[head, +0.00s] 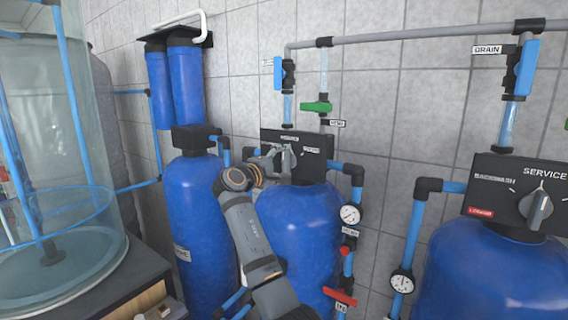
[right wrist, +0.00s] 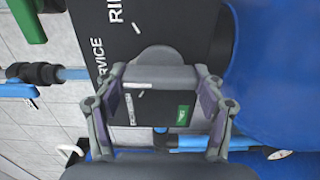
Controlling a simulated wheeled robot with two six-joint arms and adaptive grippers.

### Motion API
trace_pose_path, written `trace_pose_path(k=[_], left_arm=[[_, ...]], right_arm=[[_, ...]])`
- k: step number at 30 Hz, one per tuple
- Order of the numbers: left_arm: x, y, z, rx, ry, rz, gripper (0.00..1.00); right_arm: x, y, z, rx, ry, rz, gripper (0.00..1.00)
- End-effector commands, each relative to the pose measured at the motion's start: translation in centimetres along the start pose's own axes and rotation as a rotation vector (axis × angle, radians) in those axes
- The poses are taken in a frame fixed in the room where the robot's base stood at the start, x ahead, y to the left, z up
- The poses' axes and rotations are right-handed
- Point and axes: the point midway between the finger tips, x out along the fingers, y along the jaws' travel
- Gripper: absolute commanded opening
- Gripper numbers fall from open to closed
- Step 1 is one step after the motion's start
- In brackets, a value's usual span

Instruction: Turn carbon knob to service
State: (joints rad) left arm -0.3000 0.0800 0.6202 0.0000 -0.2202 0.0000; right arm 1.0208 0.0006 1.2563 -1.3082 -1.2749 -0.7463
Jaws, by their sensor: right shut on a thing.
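The grey knob (right wrist: 158,54) sits on a black control panel (head: 318,143) on top of the middle blue tank (head: 305,225). The panel also fills much of the right wrist view (right wrist: 75,25). My right gripper (head: 284,156) reaches up to this panel. In the right wrist view the gripper (right wrist: 160,78) has one finger on each side of the knob and is shut on it. The word SERVICE is printed left of the knob, with a partly cut word above and a green label below. The fingers hide part of the knob, so its exact setting is unclear. My left gripper is out of view.
Another black panel with a grey knob (head: 536,209), labelled SERVICE, tops the right blue tank (head: 490,275). A tall blue tank (head: 195,215) stands left. Pipes, a green-handled valve (head: 316,107), gauges (head: 350,214) and a red-handled valve (head: 340,296) surround the middle tank.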

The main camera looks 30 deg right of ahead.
Motion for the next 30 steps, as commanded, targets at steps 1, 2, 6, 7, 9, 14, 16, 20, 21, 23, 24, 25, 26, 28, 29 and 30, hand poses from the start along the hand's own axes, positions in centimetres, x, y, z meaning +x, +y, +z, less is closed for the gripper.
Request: trace_pose_path(k=[1, 2, 6, 7, 9, 14, 16, 20, 21, 23, 24, 25, 26, 28, 29, 30], left_arm=[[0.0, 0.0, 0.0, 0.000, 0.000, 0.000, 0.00], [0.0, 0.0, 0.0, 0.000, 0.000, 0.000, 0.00], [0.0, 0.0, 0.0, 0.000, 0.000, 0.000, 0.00], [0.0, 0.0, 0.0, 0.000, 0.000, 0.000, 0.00], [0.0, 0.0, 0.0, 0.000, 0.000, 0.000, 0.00], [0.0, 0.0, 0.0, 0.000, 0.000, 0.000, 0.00], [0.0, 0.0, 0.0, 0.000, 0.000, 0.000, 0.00], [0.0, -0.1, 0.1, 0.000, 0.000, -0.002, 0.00], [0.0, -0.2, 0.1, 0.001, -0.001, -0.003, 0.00], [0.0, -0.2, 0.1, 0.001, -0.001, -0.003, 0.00], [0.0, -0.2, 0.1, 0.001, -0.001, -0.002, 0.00], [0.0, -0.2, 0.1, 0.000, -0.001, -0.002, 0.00], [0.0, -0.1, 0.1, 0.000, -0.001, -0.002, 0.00], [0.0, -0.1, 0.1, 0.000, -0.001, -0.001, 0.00], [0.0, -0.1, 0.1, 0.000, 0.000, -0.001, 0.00], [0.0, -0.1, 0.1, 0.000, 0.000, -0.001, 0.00]], right_arm=[[0.0, -0.1, -0.1, -0.001, 0.002, -0.002, 0.38], [0.0, -0.1, -0.1, -0.001, 0.002, -0.002, 0.38], [0.0, -0.1, -0.1, -0.001, 0.002, -0.002, 0.71], [0.0, -0.1, -0.1, -0.001, 0.002, -0.003, 0.75], [0.0, -0.1, -0.1, 0.000, 0.001, -0.002, 0.84], [0.0, -0.1, 0.0, 0.000, 0.001, -0.001, 0.92], [0.0, -0.1, 0.0, 0.000, 0.001, -0.001, 0.92], [0.0, -0.1, 0.0, 0.001, 0.000, -0.001, 0.92], [-0.1, -0.1, 0.0, 0.001, 0.001, -0.001, 0.92], [-0.6, -0.1, -0.1, 0.001, 0.002, -0.001, 0.92], [-1.1, -0.1, -0.1, 0.002, 0.003, -0.001, 0.92], [-1.6, -0.1, -0.1, 0.002, 0.003, -0.002, 0.92], [-2.3, -0.1, -0.1, 0.001, 0.004, -0.003, 0.92], [-4.0, -0.2, -0.2, 0.003, 0.006, -0.004, 0.92], [-4.8, -0.1, -0.2, 0.003, 0.006, -0.004, 0.92], [-5.8, -0.2, -0.2, 0.002, 0.005, -0.004, 0.92]])
